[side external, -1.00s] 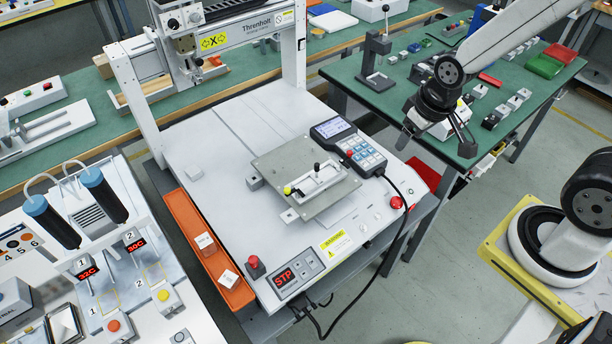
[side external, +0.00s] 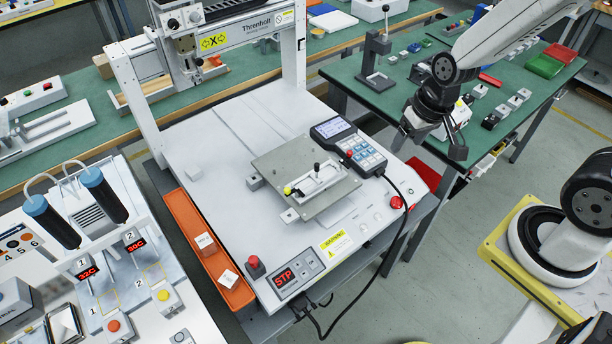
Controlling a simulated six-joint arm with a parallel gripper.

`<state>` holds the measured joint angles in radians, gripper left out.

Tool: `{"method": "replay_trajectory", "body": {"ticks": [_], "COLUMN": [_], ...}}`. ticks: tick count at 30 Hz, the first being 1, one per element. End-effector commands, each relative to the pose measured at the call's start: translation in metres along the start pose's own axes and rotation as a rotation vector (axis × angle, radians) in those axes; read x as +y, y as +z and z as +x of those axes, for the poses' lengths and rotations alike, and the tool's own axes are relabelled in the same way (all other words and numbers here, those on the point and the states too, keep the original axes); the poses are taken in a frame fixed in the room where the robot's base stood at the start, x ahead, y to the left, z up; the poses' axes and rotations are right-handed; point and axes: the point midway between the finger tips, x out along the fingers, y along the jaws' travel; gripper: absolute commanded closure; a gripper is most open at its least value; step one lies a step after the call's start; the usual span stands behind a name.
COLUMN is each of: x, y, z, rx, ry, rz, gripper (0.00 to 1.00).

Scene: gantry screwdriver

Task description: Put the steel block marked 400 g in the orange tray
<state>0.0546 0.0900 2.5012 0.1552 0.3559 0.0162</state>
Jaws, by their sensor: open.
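My gripper (side external: 433,138) is open and empty, held high at the right, in front of the far green table in the picture. The orange tray (side external: 182,218) is a long trough along the left side of the white machine bed. Two small pale blocks with faint markings are in it, one near the middle (side external: 205,243) and one near the front end (side external: 229,279). I cannot read the markings, so I cannot tell which block is the 400 g one. My gripper is far from all of them.
A fixture plate (side external: 275,165) with a clamp stands mid-bed, with a keypad pendant (side external: 348,145) and its black cable to the right. The gantry frame (side external: 134,100) rises behind. A red button (side external: 254,262) and STP display (side external: 286,277) are at the front.

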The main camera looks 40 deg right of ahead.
Motion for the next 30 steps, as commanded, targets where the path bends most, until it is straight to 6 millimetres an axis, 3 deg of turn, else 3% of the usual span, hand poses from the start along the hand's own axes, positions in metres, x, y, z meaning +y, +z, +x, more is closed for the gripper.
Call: {"method": "replay_trajectory", "body": {"ticks": [17,30], "x": [0.048,0.123], "y": [-0.062,-0.096], "z": [0.081,0.161], "rx": [-0.109,-0.120], "ry": [-0.161,-0.284], "rz": [1.001,1.795], "gripper": [0.29,0.29]}}
